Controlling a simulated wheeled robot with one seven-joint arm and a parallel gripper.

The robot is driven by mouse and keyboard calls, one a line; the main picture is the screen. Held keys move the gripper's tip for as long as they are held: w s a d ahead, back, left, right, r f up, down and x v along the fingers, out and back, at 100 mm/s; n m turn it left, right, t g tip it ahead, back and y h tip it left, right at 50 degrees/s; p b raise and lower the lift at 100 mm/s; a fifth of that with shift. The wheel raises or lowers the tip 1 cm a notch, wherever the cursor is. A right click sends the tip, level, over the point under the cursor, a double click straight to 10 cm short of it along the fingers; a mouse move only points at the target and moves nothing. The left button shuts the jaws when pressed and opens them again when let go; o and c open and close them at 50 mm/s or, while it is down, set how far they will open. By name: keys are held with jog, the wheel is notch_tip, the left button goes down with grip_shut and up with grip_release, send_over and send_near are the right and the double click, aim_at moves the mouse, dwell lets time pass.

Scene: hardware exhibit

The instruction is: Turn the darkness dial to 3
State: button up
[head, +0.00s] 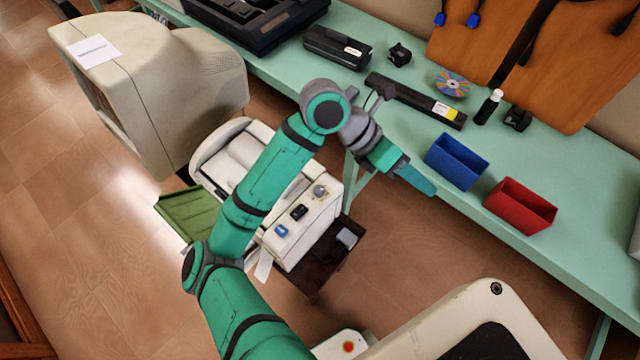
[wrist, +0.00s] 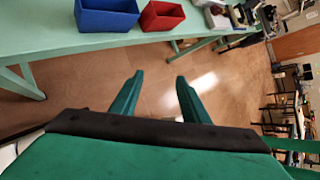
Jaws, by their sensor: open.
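A cream toaster (head: 262,185) stands on a small dark stand below the green bench. Its front panel carries a grey round knob (head: 320,191), a black control (head: 299,212) and a blue control (head: 281,231). Any markings on the dial are too small to read. My gripper (head: 428,188) is up and to the right of the panel, near the bench edge, apart from the toaster. In the wrist view my gripper (wrist: 158,78) has its two fingers spread with only floor between them. The toaster's panel is not in the wrist view.
The green bench (head: 590,190) runs along the right with a blue bin (head: 456,162) and a red bin (head: 520,206) near its edge, close to my gripper. A large cream monitor (head: 150,95) stands behind the toaster. A cream casing (head: 440,330) is in the foreground.

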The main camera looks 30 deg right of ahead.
jog(key=w+a+f+t+y, duration=0.45)
jog(key=w+a, duration=0.25)
jog(key=w, duration=0.2)
jog(key=n+t+y, duration=0.1)
jog(key=t+y, duration=0.1)
jog(key=y, duration=0.1)
send_over(318, 189)
jog(key=f, duration=0.1)
notch_tip(318, 189, down, 11)
jog(key=shift+r, duration=0.1)
jog(key=c, duration=1.1)
